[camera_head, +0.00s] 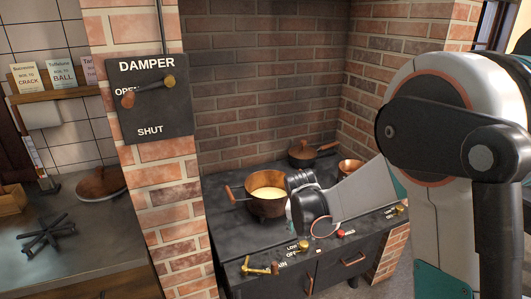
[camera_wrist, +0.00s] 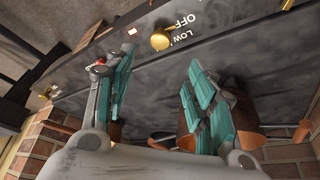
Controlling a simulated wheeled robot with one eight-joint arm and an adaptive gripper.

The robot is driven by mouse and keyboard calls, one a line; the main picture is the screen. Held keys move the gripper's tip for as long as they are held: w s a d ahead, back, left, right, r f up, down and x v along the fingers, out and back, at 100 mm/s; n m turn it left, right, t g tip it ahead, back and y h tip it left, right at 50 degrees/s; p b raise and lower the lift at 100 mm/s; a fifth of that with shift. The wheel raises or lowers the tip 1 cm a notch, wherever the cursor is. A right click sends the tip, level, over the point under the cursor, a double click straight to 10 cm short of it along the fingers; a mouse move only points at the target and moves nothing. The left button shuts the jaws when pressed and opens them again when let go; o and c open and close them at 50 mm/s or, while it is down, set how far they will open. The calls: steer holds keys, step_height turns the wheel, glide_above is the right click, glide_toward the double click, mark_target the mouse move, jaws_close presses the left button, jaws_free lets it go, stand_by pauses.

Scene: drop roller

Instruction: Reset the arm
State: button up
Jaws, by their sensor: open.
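My gripper (camera_wrist: 158,62) is open in the wrist view. Its two teal and grey fingers are spread apart with nothing between them, above the dark stove top. In the head view my arm comes in from the right, bent at a large dark joint, and its forearm reaches left over the stove (camera_head: 235,240). The dark wrist end (camera_head: 303,190) is in front of and just right of a pot (camera_head: 268,207) with pale yellow contents. The fingers cannot be made out clearly there. In the wrist view, a brown pot (camera_wrist: 245,138) is partly hidden behind the right finger.
A lidded pan (camera_head: 303,155) and a copper pot (camera_head: 349,167) stand farther back on the stove. Brass knobs (camera_head: 303,245) line its front edge. A brick pillar (camera_head: 160,200) with a damper lever (camera_head: 148,91) stands left. Brick walls enclose the back and right.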

steer(key=s+d+r+n+t+y, duration=0.1)
steer(key=s+d+r+n, duration=0.15)
steer(key=s+r, duration=1.1)
steer(key=s+r+n+t+y, duration=0.1)
steer(key=s+r+n+t, duration=0.1)
steer(key=s, duration=1.3)
steer(key=shift+s+r+n, duration=0.3)
steer(key=shift+r+n, duration=0.05)
steer(key=shift+r, duration=0.05)
